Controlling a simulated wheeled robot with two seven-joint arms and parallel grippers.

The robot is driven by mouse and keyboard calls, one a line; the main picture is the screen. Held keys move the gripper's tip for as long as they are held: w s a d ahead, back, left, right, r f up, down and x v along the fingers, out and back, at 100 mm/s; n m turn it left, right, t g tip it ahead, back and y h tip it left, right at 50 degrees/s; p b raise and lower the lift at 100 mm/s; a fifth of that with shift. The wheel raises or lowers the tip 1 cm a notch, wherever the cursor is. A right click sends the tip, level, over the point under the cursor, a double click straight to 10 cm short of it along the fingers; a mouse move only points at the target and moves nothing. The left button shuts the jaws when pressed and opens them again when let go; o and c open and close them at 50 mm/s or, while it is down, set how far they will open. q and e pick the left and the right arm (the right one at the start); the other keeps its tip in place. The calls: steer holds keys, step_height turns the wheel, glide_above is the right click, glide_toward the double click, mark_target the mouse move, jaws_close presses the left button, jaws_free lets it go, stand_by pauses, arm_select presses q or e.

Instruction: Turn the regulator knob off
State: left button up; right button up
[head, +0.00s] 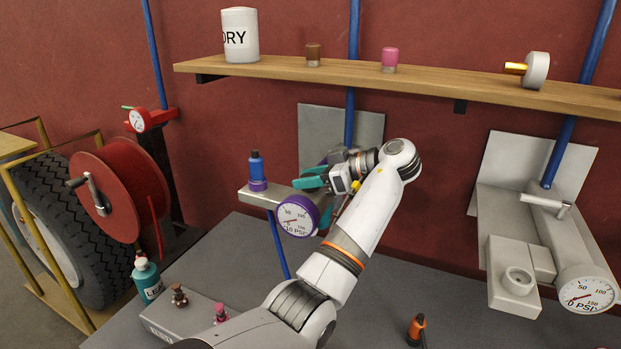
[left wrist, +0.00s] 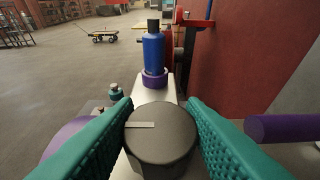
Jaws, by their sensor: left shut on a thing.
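The regulator knob (left wrist: 160,133) is a round dark grey dial with a pale pointer line, directly below the camera in the left wrist view. The line points to the left of that view. My left gripper (head: 318,172) has teal ribbed fingers, one on each side of the knob, and is shut on it. The regulator body (head: 258,196) is a pale bar with a purple-rimmed pressure gauge (head: 297,215) and a blue fitting (head: 257,167) at its left end. In the head view the knob is hidden by my gripper. My right gripper is out of view.
A second, pale regulator with a gauge (head: 587,294) is on the right. A wooden shelf (head: 440,81) runs above my arm. A teal bottle (head: 147,278), small fittings and an orange-topped item (head: 416,329) are on the grey bench (head: 400,290). A red reel (head: 120,190) stands left.

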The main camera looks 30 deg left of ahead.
arm_select(q)
steer(key=o, duration=1)
steer(key=p+v, duration=0.6)
steer(key=v, duration=0.5)
steer(key=shift+d+r+p, duration=0.15)
steer(key=shift+d+p, duration=0.2)
steer(key=shift+d, duration=0.05)
